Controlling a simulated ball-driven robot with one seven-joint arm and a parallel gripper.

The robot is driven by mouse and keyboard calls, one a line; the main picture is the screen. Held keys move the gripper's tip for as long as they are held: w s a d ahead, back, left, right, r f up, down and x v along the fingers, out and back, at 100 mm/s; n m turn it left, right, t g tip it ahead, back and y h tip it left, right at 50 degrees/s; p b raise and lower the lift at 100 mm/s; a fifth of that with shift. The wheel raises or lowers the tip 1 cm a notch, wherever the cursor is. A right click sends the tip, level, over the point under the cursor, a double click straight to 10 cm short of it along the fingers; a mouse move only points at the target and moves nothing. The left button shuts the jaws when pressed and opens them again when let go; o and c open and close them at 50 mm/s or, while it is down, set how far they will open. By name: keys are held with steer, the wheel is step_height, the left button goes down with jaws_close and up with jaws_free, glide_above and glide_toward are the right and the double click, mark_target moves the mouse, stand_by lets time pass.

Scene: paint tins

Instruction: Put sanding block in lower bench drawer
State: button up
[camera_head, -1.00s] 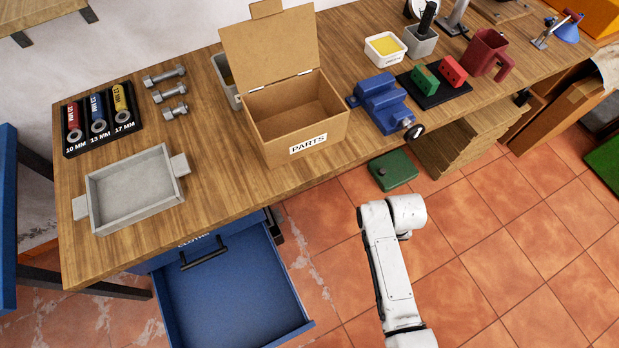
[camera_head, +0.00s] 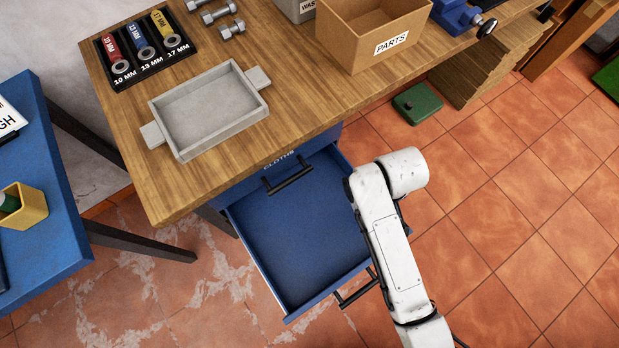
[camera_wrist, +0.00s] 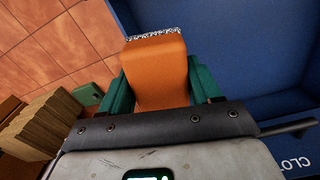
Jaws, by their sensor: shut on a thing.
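The sanding block (camera_wrist: 158,75) is orange with a speckled grey edge and shows in the wrist view. My gripper (camera_wrist: 160,82) is shut on it, with a green finger on each side. The lower bench drawer (camera_head: 300,240) is blue, pulled open, and its visible floor is bare. It fills the upper right of the wrist view (camera_wrist: 240,45). The block appears beside or over the drawer's edge there; its height cannot be told. In the head view the gripper and block are hidden.
The upper drawer marked CLOTHS (camera_head: 275,172) is shut above the open one. The bench (camera_head: 180,195) holds a grey tray (camera_head: 208,108), a PARTS box (camera_head: 385,45) and a socket rack (camera_head: 137,50). A blue table (camera_head: 60,235) stands left.

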steer(key=s+a+n+b, duration=0.2)
steer(key=s+b, duration=0.1)
steer(key=b, duration=0.2)
glide_above(309, 221)
step_height(309, 221, down, 9)
steer(key=shift+d, duration=0.15)
steer(key=shift+f, duration=1.65)
steer(key=shift+f, duration=0.15)
steer(key=o, duration=1)
step_height(309, 221, up, 12)
steer(key=shift+r+p, duration=0.15)
steer(key=shift+p, duration=0.8)
